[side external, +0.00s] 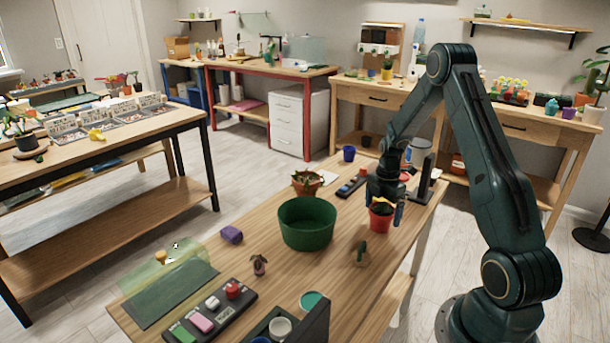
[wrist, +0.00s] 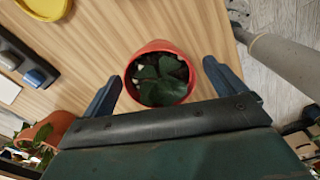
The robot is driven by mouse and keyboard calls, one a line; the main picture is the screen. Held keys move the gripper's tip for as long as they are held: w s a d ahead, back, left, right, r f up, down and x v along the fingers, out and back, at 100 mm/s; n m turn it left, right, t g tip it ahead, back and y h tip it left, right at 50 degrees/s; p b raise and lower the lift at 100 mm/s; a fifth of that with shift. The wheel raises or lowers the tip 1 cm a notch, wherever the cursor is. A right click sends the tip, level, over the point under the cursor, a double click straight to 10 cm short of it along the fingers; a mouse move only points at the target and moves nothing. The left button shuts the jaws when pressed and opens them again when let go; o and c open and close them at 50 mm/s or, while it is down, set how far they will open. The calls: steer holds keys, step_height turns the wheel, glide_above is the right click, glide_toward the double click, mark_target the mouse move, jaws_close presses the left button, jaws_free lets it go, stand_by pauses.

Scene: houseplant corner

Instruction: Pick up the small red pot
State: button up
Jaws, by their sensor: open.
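The small red pot (side external: 380,217) stands upright on the wooden table, to the right of the large green bowl. In the wrist view the red pot (wrist: 160,50) holds soil and a dark green leafy plant. My gripper (side external: 384,208) is over the pot from above. In the wrist view my gripper (wrist: 163,82) is open, with one blue finger on each side of the pot. A gap shows between each finger and the rim. In the side view the arm's end and fingers partly hide the pot and its plant.
The large green bowl (side external: 306,225) stands left of the pot. A small cactus (side external: 361,251) is close in front of it. A terracotta pot with a plant (side external: 307,182), a blue cup (side external: 349,153) and a purple block (side external: 232,234) are also on the table. The table's right edge is close.

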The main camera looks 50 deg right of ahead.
mark_target(382, 213)
steer(key=shift+f, duration=1.55)
steer(key=c, duration=1.2)
steer(key=shift+r, duration=0.1)
step_height(382, 213, up, 20)
steer(key=shift+f, duration=0.1)
